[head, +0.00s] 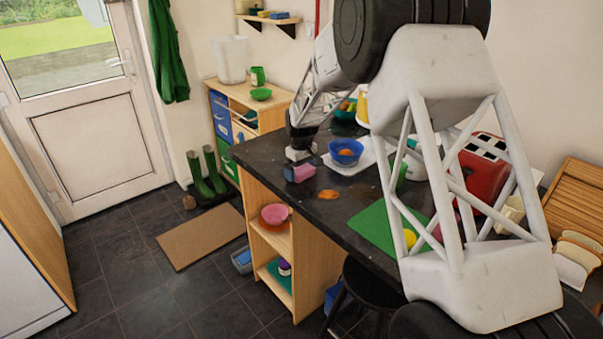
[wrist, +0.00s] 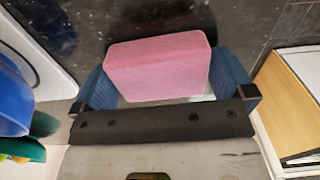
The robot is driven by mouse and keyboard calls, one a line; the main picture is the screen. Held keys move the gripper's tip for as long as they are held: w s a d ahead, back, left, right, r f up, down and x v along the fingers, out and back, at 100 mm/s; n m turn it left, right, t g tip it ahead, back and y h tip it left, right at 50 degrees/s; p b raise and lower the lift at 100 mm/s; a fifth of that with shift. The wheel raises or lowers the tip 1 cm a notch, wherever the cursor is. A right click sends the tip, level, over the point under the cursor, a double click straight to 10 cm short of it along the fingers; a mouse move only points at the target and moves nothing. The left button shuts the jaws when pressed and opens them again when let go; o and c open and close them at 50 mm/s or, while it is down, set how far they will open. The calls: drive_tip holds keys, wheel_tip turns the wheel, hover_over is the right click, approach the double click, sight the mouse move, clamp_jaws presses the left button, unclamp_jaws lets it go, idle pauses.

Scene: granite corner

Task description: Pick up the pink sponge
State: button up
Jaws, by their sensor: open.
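The pink sponge (wrist: 158,67) is a block with a flat pink face in the wrist view. In the head view the pink sponge (head: 305,172) lies on the dark countertop (head: 345,208) near its left corner. My gripper (wrist: 165,85) is open, with one blue finger at each side of the sponge. The sponge sits between the fingers; whether they touch it I cannot tell. In the head view my gripper (head: 300,153) is at the counter corner, right beside the sponge.
A blue bowl (head: 346,152) with orange contents stands to the right on a white board. An orange piece (head: 328,194) lies in front. A green mat (head: 385,228) and red toaster (head: 483,168) are farther right. The counter edge is close to the sponge.

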sight(302, 169)
drive_tip(key=shift+c, duration=0.2)
drive_tip(key=c, duration=0.6)
drive_tip(key=shift+r, duration=0.2)
drive_tip(key=shift+r, duration=1.5)
drive_tip(key=shift+s+d+r, duration=0.1)
drive_tip(key=shift+s+r, duration=0.05)
drive_tip(key=shift+s, duration=0.2)
drive_tip(key=s+d, duration=0.1)
drive_tip(key=s, duration=0.4)
drive_tip(key=s+d+r, duration=0.1)
drive_tip(key=s+d, duration=0.1)
drive_tip(key=s, duration=0.2)
drive_tip(key=s+d, duration=0.1)
drive_tip(key=s, duration=0.4)
drive_tip(key=shift+s+d+r, duration=0.15)
drive_tip(key=shift+s, duration=0.2)
